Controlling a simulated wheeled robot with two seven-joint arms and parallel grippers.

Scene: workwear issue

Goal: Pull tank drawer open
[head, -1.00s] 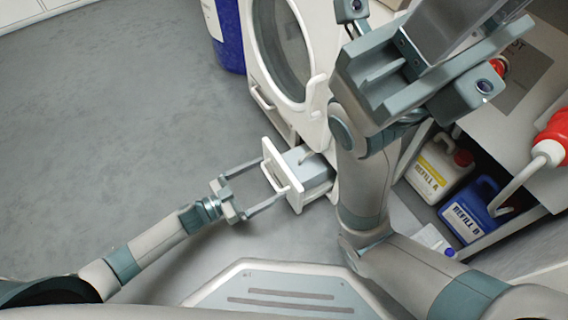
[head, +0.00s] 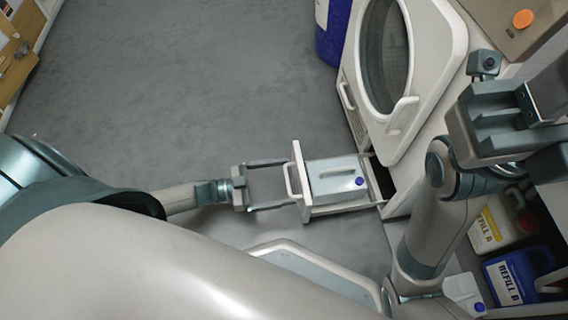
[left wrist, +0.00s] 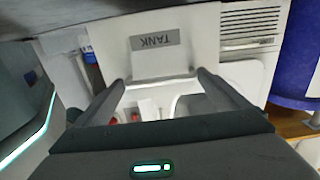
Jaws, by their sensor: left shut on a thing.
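The tank drawer (head: 296,160) is a white drawer standing well out of the white machine (head: 430,60) in the head view. A pale grey tank (head: 330,170) with a blue cap lies in it. A dark opening shows behind the tank. My left gripper (head: 289,180) is shut on the drawer's white handle, with its fingers spread along the handle's length. In the left wrist view the drawer front (left wrist: 190,22) bears a grey TANK label, and the fingertips meet the handle (left wrist: 150,82). My right gripper (head: 500,120) is at the upper right, away from the drawer; its fingertips are unclear.
The machine's round door (head: 385,60) is above the drawer. A blue drum (head: 333,35) stands beside the machine. White and blue refill bottles (head: 510,280) stand on a low shelf at the lower right. The grey floor on the left is clear.

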